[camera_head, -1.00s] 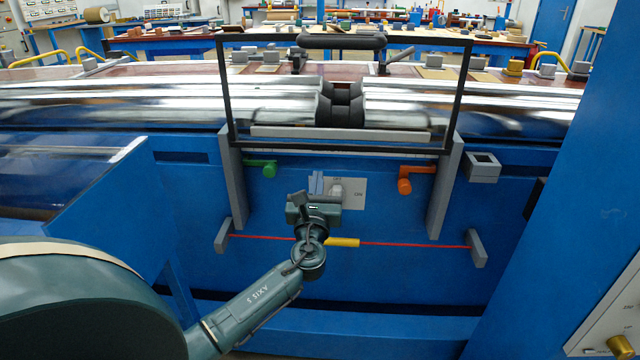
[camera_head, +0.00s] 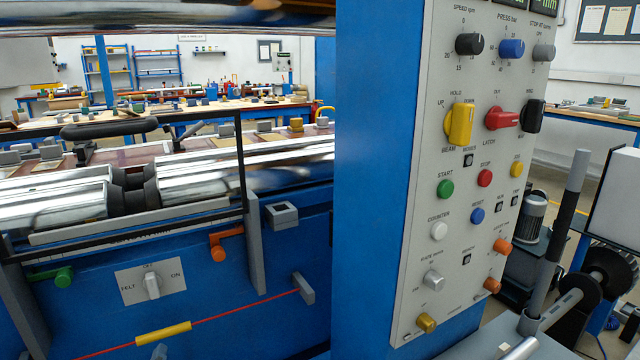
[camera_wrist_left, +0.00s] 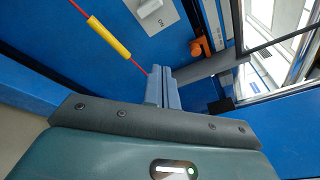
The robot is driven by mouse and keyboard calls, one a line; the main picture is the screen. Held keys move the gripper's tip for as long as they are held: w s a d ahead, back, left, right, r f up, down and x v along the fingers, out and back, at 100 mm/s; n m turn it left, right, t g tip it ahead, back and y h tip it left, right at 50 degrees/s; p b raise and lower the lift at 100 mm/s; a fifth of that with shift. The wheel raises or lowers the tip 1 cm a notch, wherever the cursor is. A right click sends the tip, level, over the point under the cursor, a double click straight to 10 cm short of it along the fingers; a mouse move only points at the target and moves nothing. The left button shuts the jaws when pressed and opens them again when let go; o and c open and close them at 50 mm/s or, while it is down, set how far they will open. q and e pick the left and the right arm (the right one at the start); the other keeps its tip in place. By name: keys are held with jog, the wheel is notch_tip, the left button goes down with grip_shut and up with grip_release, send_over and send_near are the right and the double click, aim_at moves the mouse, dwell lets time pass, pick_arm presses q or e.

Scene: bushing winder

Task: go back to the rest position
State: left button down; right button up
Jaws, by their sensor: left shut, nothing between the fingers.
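My left gripper (camera_head: 158,352) shows only as a small tip at the bottom edge of the head view, below the felt switch (camera_head: 152,285) and the yellow sleeve (camera_head: 163,333) on the red cord. In the left wrist view its two grey-blue fingers (camera_wrist_left: 163,88) are together with nothing between them. They point toward the blue machine front (camera_wrist_left: 145,72) and look apart from the yellow sleeve (camera_wrist_left: 108,38). Most of my left arm is out of the head view. My right gripper is not in view.
A tall blue column with a grey control panel (camera_head: 470,210) stands at the right, with knobs and buttons. An orange handle (camera_head: 222,245) and a green handle (camera_head: 62,277) stick out from the machine front. A black guard frame (camera_head: 241,160) stands before the shiny rollers.

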pick_arm(q)
jog(key=s+d+f+n+g+h, duration=0.1)
jog(key=s+d+f+n+h, duration=0.15)
jog(key=s+d+n, duration=0.3)
jog(key=s+d+f+n+g+h, duration=0.1)
jog(key=s+d+f+n+h, duration=0.1)
jog(key=s+d+n+h, duration=0.3)
jog(key=s+d+r+n+g+p, duration=0.3)
jog(key=s+d+r+n+p, duration=0.4)
jog(key=p, duration=1)
jog(key=shift+s+r+n+h, duration=0.45)
jog(key=shift+s+r+n, duration=0.4)
jog(key=shift+s+n, duration=0.6)
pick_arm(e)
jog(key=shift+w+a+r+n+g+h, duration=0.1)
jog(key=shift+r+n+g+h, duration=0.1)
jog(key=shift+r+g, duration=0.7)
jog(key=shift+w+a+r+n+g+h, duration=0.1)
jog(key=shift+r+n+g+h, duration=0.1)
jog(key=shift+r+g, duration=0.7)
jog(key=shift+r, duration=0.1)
